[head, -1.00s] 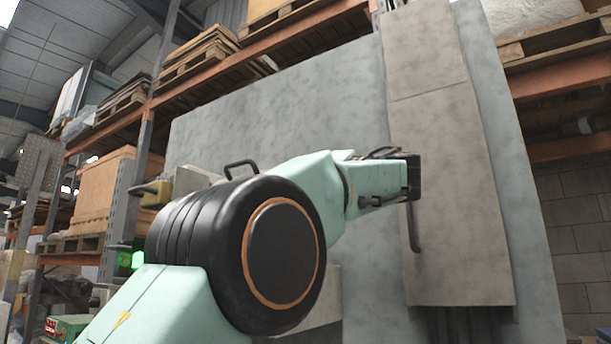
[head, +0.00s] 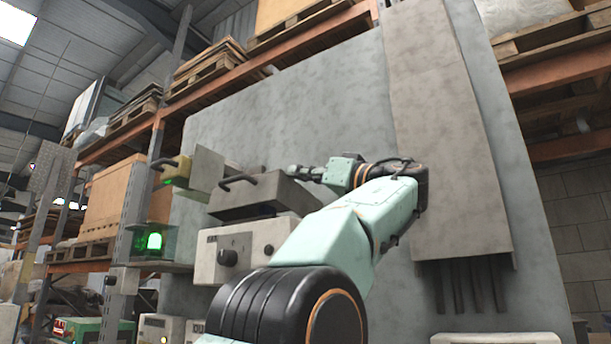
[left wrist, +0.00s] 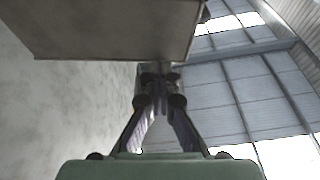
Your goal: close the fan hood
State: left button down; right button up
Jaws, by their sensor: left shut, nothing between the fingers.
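The fan hood appears to be the grey box-like cover (head: 272,192) with a black handle on its left side, above a pale unit with a dark knob (head: 240,254). A dark gap shows under its lower edge. My left gripper (head: 292,172) is shut and empty, pointing left beside the hood's upper right edge; I cannot tell whether it touches. In the left wrist view the shut fingers (left wrist: 158,78) reach up to the lower edge of a grey box (left wrist: 105,28), probably the hood. My right gripper is not in view.
A tall grey panel (head: 440,120) stands on the right of a large grey wall (head: 330,110), with dark strips below. A yellow block with a black handle (head: 178,170) and a green-lit box (head: 153,242) stand left of the hood. Shelves with pallets stand behind.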

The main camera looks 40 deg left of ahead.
pick_arm(q)
jog(key=shift+a+f+b, duration=0.3)
jog(key=shift+f+b, duration=0.4)
jog(key=shift+f, duration=0.25)
jog(key=shift+d+f, duration=0.1)
